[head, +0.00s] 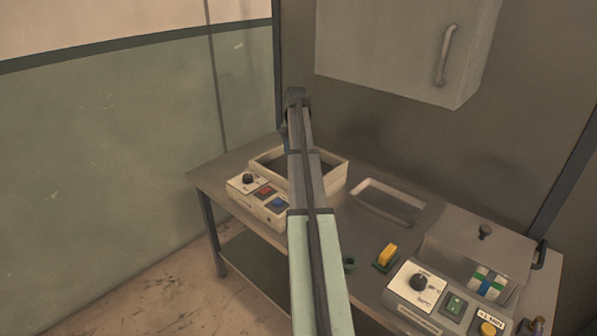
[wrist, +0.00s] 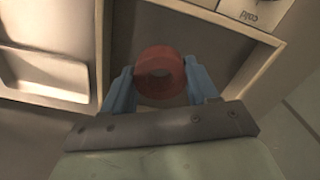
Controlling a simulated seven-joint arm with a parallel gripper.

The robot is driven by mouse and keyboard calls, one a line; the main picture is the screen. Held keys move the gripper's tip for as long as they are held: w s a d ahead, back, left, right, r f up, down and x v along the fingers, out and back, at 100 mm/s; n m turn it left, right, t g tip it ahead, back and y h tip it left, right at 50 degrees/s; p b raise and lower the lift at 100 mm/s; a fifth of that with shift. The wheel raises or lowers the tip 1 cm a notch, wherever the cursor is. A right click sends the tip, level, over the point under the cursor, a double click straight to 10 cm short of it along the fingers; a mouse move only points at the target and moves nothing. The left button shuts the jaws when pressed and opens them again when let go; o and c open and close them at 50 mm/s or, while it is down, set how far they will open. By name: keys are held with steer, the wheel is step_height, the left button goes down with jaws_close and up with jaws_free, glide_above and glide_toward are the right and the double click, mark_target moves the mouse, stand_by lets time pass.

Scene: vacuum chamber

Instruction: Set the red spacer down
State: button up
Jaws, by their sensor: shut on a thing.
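The red spacer (wrist: 161,95), a thick ring, is held between the blue fingers of my gripper (wrist: 160,72) in the wrist view. My gripper is shut on it from both sides. Beneath the spacer is the dark floor of an open, cream-walled box (wrist: 225,28). That box (head: 333,182) stands on the bench in the head view. I cannot tell how far the spacer is above the box floor. In the head view my arm hides the spacer and nearly all of my gripper.
A shallow empty tray (head: 389,204) lies right of the box. A yellow block (head: 388,254), lidded chamber (head: 478,243) and second control panel (head: 419,299) occupy the bench's right.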

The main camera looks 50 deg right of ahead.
steer(key=shift+m, duration=0.4)
steer(key=shift+w+d+f, duration=0.15)
steer(key=shift+d+f, duration=0.5)
steer(key=shift+f, duration=1.05)
steer(key=shift+w+d+f, duration=0.2)
steer(key=shift+d+f, duration=0.4)
steer(key=shift+f, duration=1.1)
steer(key=shift+w+d+f, duration=0.15)
steer(key=shift+d+f, duration=0.5)
steer(key=shift+f, duration=1.05)
steer(key=shift+f, duration=0.1)
steer(key=o, duration=1)
steer(key=shift+o, duration=0.2)
step_height(320, 180, up, 12)
steer(key=shift+a, duration=0.1)
